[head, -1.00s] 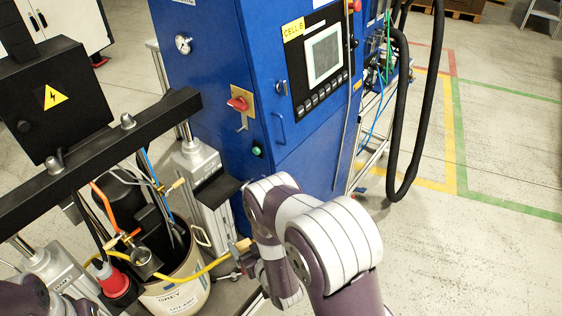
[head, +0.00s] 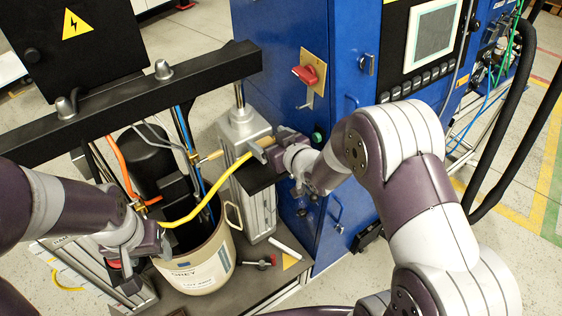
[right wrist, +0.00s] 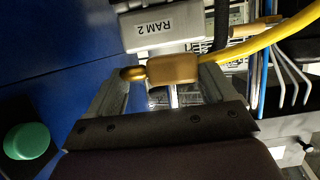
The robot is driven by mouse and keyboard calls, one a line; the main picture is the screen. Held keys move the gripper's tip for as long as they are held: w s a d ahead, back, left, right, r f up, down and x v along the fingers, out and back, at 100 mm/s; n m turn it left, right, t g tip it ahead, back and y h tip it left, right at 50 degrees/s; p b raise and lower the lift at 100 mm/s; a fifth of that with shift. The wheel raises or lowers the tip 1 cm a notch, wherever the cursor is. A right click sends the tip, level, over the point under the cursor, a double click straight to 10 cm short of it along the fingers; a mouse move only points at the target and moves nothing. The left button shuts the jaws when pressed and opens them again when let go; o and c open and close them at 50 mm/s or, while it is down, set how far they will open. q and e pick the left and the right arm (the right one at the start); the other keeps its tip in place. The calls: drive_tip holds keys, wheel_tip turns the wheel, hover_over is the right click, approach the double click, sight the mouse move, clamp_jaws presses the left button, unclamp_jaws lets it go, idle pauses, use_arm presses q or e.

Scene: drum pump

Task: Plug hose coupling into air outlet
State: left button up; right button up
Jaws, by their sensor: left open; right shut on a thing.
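My right gripper (head: 268,150) is shut on the brass hose coupling (right wrist: 172,69) at the end of the yellow hose (head: 215,193). The coupling lies across between the two fingers in the right wrist view; in the head view the gripper mostly covers it. A brass fitting (head: 211,156) on the blue line, likely the air outlet, sticks out toward the gripper from the left. It also shows in the right wrist view (right wrist: 254,28), apart from the coupling. My left gripper (head: 146,262) is open at the left front of the drum; its fingers are partly hidden.
A ram post (head: 243,128) labelled RAM 2 (right wrist: 153,26) rises close behind the right gripper. The blue cabinet (head: 345,90) with a red switch (head: 305,74) stands at the right.

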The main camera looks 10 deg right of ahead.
sight(270, 173)
drive_tip(key=f, duration=0.9)
drive_tip(key=shift+w+a+f, duration=0.15)
drive_tip(key=shift+a+f, duration=0.05)
drive_tip(key=shift+f, duration=0.2)
drive_tip(key=shift+f, duration=0.1)
drive_tip(key=o, duration=1.2)
drive_tip(key=s+d+r+m+g+h, duration=0.1)
drive_tip(key=s+d+r+g+h, duration=0.15)
drive_tip(key=s+d, duration=0.35)
drive_tip(key=s+d+r+m+g+h, duration=0.1)
drive_tip(key=s+d+r+g+h, duration=0.15)
drive_tip(key=s, duration=0.45)
drive_tip(key=s+r+g, duration=0.1)
drive_tip(key=s+g, duration=0.1)
drive_tip(key=s, duration=0.1)
drive_tip(key=s+r+m+g, duration=0.1)
drive_tip(key=s+g, duration=0.1)
drive_tip(key=s, duration=0.2)
drive_tip(key=s+r+m+g, duration=0.1)
drive_tip(key=s+g, duration=0.1)
drive_tip(key=s, duration=0.1)
drive_tip(key=shift+s+a+r+g+b, duration=0.15)
drive_tip(key=shift+s+g+b, duration=0.15)
drive_tip(key=shift+g+b, duration=0.1)
